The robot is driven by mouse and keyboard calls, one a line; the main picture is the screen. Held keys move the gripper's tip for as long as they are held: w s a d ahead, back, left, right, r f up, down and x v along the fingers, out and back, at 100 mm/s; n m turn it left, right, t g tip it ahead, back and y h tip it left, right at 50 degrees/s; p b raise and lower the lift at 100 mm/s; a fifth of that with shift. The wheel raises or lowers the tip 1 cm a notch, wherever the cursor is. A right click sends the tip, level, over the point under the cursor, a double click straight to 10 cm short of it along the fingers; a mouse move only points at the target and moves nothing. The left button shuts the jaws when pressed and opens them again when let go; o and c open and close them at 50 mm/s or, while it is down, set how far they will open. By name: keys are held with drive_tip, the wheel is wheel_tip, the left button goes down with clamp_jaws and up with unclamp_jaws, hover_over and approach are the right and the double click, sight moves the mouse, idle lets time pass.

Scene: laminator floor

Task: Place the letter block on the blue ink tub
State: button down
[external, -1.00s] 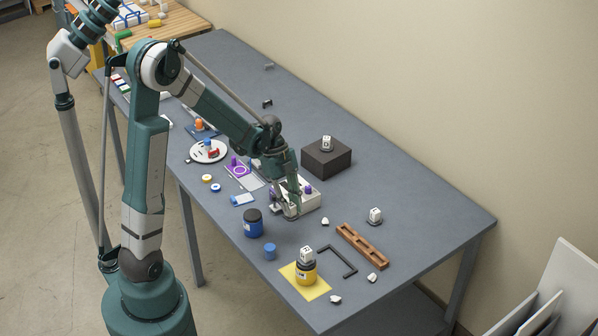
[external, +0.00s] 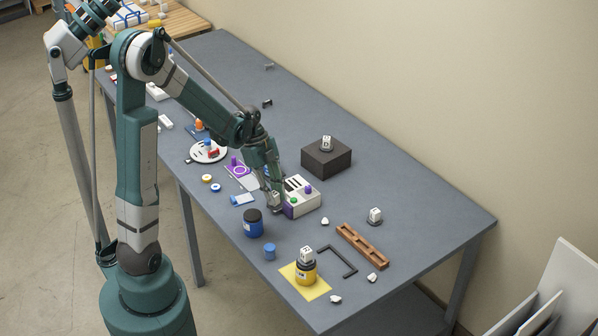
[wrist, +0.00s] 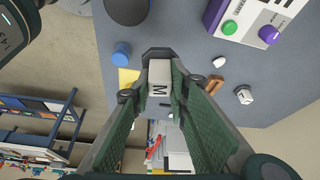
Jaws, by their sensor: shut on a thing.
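My gripper (external: 274,204) is shut on a white letter block (wrist: 159,86), which shows an M between the fingers in the wrist view. The block is held above the table, beside the left end of a white and purple control box. The blue ink tub (external: 254,226) stands upright with a dark lid, just left of and nearer the camera than my gripper. Its dark round top (wrist: 127,6) is cut off at the upper edge of the wrist view. The block is apart from the tub.
The control box (external: 304,197) has a green button and purple knob. A small blue cylinder (external: 270,251) and a yellow tub (external: 306,274) topped by a letter block (external: 306,254) stand in front. Other letter blocks sit on a dark box (external: 325,163) and a dark disc (external: 375,222).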

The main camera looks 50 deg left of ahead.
drive_tip(key=s+a+r+n+t+p, duration=0.1)
drive_tip(key=s+a+r+n+p, duration=0.1)
drive_tip(key=s+a+r, duration=0.3)
drive_tip(key=shift+s+a+r+p, duration=0.25)
drive_tip(key=shift+s+p, duration=0.35)
drive_tip(key=shift+p, duration=0.3)
drive_tip(key=shift+f, duration=0.1)
hover_over(257, 216)
drive_tip(key=a, duration=0.2)
drive_tip(key=shift+s+d+f, duration=0.1)
drive_tip(key=shift+s+f, duration=0.15)
drive_tip(key=shift+f, duration=1.2)
drive_tip(key=shift+s+d+f, duration=0.1)
drive_tip(key=shift+s+f, duration=0.1)
drive_tip(key=shift+f, duration=1.2)
drive_tip(key=shift+f, duration=0.1)
drive_tip(key=shift+f, duration=2)
drive_tip(key=shift+f+b, duration=0.15)
drive_tip(key=shift+b, duration=0.25)
drive_tip(key=c, duration=2.2)
unclamp_jaws()
drive_tip(key=shift+a+r, duration=0.1)
drive_tip(key=shift+r, duration=0.2)
